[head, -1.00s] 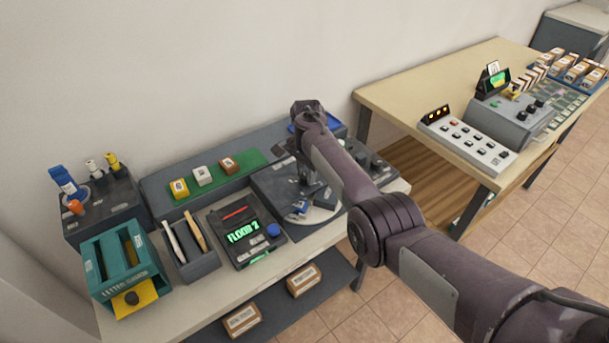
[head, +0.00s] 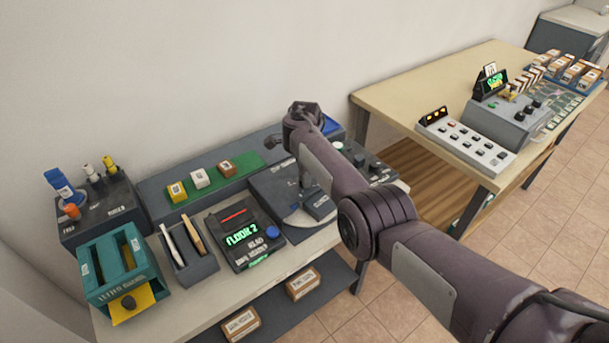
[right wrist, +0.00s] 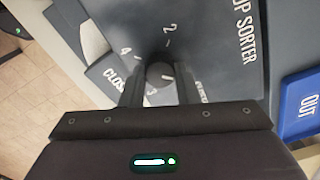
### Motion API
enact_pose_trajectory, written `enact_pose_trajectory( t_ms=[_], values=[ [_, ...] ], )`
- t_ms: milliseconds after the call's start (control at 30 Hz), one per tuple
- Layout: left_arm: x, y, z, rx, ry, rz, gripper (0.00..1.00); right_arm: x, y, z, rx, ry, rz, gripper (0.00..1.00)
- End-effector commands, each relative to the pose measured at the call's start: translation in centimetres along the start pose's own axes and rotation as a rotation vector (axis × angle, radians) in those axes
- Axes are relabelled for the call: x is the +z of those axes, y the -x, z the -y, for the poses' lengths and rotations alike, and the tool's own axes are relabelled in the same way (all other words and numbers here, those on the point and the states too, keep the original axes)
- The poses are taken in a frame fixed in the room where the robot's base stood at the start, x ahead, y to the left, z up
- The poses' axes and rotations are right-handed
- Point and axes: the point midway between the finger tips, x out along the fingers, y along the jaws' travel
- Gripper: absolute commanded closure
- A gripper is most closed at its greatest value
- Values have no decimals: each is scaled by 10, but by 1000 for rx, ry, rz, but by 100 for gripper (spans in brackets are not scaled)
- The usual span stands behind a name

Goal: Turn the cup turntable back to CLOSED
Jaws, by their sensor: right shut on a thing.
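The cup sorter (head: 268,187) is a dark panel on the left bench. A pale disc (head: 297,222) shows at its front edge, partly behind my right arm. My right gripper (right wrist: 160,80) is shut on a dark round knob (right wrist: 160,72) among these markings. Its fingers stand on either side of the knob. The fingers and gripper body hide part of the labels, so the exact pointer position cannot be told. My left gripper is not in view.
A blue OUT tray (right wrist: 302,105) lies beside the panel. A wooden table (head: 420,85) with a button panel (head: 463,139) is to the right.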

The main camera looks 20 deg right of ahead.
Motion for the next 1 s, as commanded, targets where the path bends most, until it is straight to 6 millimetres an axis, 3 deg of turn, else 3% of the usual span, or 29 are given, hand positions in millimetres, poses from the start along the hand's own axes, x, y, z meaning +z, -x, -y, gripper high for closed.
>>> enact_pose_trajectory(
  t_ms=[967,1000],
  values=[
    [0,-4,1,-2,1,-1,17,1,0,0,1,-109,0,100],
    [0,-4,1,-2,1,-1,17,1,0,0,1,-109,0,67]
  ],
)
